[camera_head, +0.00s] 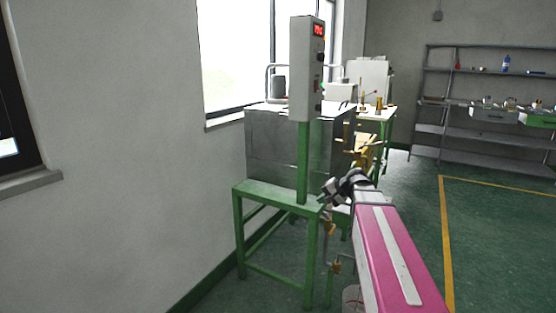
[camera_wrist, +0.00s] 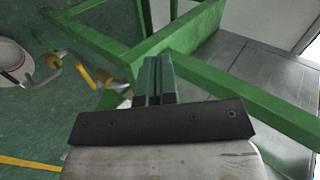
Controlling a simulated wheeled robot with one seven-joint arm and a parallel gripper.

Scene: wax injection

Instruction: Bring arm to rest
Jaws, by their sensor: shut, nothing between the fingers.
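My gripper (camera_head: 329,191) is at the end of my pink and white arm, which reaches forward from the lower right in the head view. It is beside the green metal stand (camera_head: 238,222), near the stand's top right corner. In the wrist view, the fingers of my gripper (camera_wrist: 152,66) are together with nothing between them. Bars of the green stand (camera_wrist: 190,38) lie around and beyond the fingertips. Whether the fingers touch the stand cannot be told.
A grey control box (camera_head: 306,70) with a red display stands on a green post. A metal tank (camera_head: 268,140) is behind it, against the wall. Yellow-handled valves (camera_head: 366,152) stick out on its right. Shelves (camera_head: 470,134) stand at the back right. The green floor (camera_head: 500,235) at right is clear.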

